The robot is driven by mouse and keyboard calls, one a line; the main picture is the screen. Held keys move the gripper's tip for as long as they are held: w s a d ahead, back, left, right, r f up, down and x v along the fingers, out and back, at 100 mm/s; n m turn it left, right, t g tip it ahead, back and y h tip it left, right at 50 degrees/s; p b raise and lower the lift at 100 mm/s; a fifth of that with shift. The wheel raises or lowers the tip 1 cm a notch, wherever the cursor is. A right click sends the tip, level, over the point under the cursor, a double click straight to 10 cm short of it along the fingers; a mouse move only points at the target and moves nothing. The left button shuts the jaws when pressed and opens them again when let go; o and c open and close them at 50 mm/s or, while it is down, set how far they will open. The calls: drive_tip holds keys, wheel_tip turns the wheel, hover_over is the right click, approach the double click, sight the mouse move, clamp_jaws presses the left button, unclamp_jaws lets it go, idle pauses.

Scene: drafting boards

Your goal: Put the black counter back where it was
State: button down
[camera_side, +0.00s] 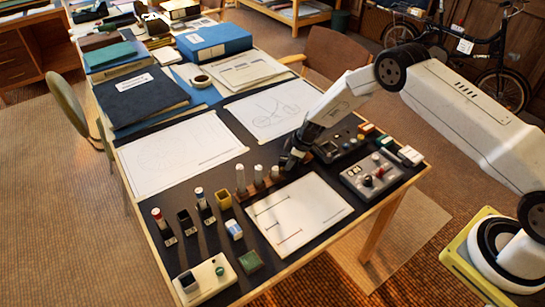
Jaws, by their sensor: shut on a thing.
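No separate black counter can be told apart on the board. The white sheet (318,204) lies flat with short lines drawn on it.
Pale cylinders (241,178) stand left of my gripper. Grey control boxes (371,177) are at the right. Capped bottles (162,221), a green block (249,262) and a white device (205,281) are at the front left. Drawing sheets (180,152) lie behind.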

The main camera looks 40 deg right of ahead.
drive_tip(key=shift+f, duration=0.35)
drive_tip(key=shift+f, duration=0.1)
drive_tip(key=shift+c, duration=1.2)
unclamp_jaws()
drive_tip(key=shift+r, duration=0.2)
drive_tip(key=shift+r, duration=0.45)
drive_tip(key=v, duration=1.1)
drive_tip(key=shift+r, duration=0.3)
drive_tip(key=shift+s+d, duration=0.15)
